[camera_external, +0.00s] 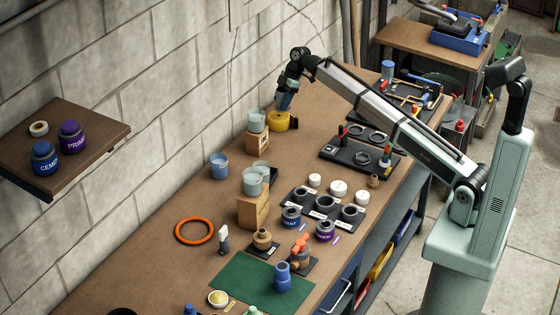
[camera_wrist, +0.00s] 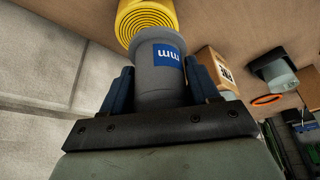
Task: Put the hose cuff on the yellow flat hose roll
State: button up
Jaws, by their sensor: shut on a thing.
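My gripper (camera_external: 287,92) is at the far part of the bench near the wall. Its blue fingers (camera_wrist: 160,78) are shut on the hose cuff (camera_wrist: 157,92), a grey cylinder with a wider rim and a blue label. The yellow flat hose roll (camera_external: 279,121) lies on the bench, just below the gripper in the external view. In the wrist view the coiled roll (camera_wrist: 150,18) shows directly beyond the cuff's rim, which covers part of it. I cannot tell whether cuff and roll touch.
A wooden block (camera_external: 257,142) with a clear cup (camera_external: 257,121) stands close beside the roll. The block wall (camera_external: 190,100) is behind it. A dark tray (camera_external: 355,156) with rings lies to the right. An orange ring (camera_external: 195,231) lies nearer the front.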

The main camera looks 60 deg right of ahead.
jog(key=shift+f, duration=2)
jog(key=shift+f, duration=0.1)
jog(key=o, duration=1.1)
jog(key=v, duration=1.2)
